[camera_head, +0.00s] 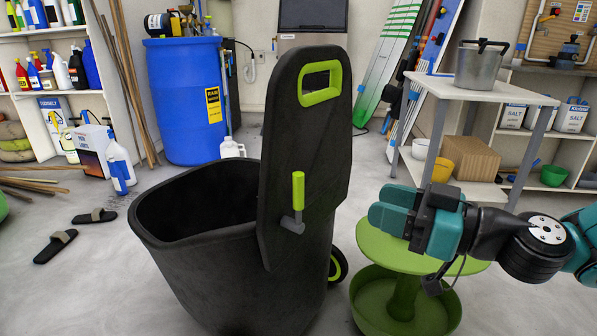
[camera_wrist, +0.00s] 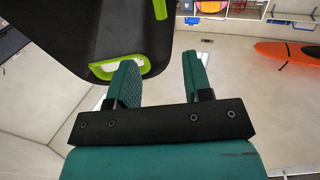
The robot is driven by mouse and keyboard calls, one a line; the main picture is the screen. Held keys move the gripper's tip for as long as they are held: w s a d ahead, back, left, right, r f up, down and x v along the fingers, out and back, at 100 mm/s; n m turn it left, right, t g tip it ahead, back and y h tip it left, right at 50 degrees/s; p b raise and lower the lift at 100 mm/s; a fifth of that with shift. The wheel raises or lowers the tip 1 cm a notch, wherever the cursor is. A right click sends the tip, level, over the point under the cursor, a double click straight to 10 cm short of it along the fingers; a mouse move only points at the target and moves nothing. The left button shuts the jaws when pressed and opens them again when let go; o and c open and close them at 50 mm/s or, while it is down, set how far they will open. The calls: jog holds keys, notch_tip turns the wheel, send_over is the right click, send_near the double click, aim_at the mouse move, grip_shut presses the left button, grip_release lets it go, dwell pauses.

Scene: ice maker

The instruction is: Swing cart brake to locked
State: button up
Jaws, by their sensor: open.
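A black cart (camera_head: 215,250) with a tall back panel (camera_head: 307,140) stands in the middle of the head view. A lime-green brake lever (camera_head: 298,190) stands upright on a grey pivot on the panel. My gripper (camera_head: 378,218) is to the right of the panel and lever, apart from both. In the wrist view my gripper (camera_wrist: 158,75) shows two teal fingers spread with nothing between them. The panel (camera_wrist: 100,35) and its green handle (camera_wrist: 118,67) show beyond the left finger. A green piece at the top of the wrist view is partly cut off.
A green round stool (camera_head: 400,250) stands below my gripper. A white table (camera_head: 485,87) with a metal pot (camera_head: 481,67) is behind at right. A blue barrel (camera_head: 186,100) stands behind the cart. Slippers (camera_head: 55,246) lie on the floor at left.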

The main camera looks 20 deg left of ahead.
aim_at(298, 205)
jog(key=a, duration=0.5)
jog(key=w+a, duration=0.1)
jog(key=a, duration=0.4)
jog(key=w+a+p, duration=0.1)
jog(key=a, duration=0.4)
jog(key=shift+w, duration=0.2)
jog(key=shift+d, duration=0.1)
grip_shut()
